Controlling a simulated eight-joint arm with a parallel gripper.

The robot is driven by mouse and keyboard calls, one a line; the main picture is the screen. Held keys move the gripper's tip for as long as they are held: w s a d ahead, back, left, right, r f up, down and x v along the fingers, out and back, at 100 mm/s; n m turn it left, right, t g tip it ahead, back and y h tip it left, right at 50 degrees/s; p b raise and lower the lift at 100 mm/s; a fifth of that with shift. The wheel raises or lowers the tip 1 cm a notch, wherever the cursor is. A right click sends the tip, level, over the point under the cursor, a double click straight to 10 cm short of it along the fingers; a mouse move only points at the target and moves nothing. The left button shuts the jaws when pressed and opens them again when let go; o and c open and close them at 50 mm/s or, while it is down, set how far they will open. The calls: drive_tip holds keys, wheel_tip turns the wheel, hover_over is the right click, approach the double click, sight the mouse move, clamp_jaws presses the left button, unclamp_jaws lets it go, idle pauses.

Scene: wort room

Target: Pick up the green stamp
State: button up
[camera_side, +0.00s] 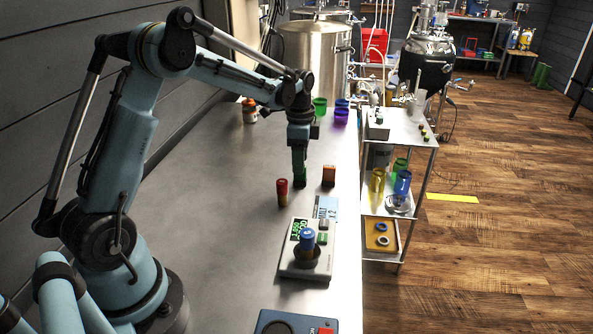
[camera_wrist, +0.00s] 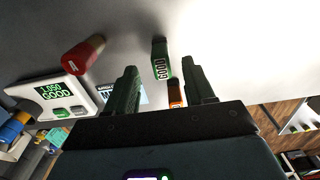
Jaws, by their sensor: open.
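My gripper (camera_wrist: 159,67) is open, with one dark green finger on each side of the stamp's image and nothing clamped. In the side view, my gripper (camera_side: 299,178) points down over the worktop behind the red stamp. There the green stamp cannot be clearly told apart from my dark green fingers.
A red stamp (camera_side: 282,192) stands near my gripper, and an orange-and-black block (camera_side: 328,175) stands to its right. A white meter (camera_side: 291,264) with a blue-topped item lies nearer the side camera. Green and purple cups (camera_side: 341,116) stand behind. The worktop (camera_side: 215,200) is clear to the left.

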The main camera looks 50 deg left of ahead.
sight(300, 179)
drive_tip(key=shift+w+f, duration=0.1)
drive_tip(key=shift+f, duration=2.25)
clamp_jaws()
drive_tip(key=shift+r, duration=0.1)
drive_tip(key=shift+r, duration=0.5)
wheel_tip(300, 179, up, 3)
drive_tip(key=shift+f, duration=0.2)
drive_tip(key=s+d+r, duration=0.2)
drive_tip(key=d+r, duration=0.5)
drive_tip(key=d, duration=0.4)
drive_tip(key=shift+s+d+r, duration=0.15)
drive_tip(key=shift+s, duration=0.1)
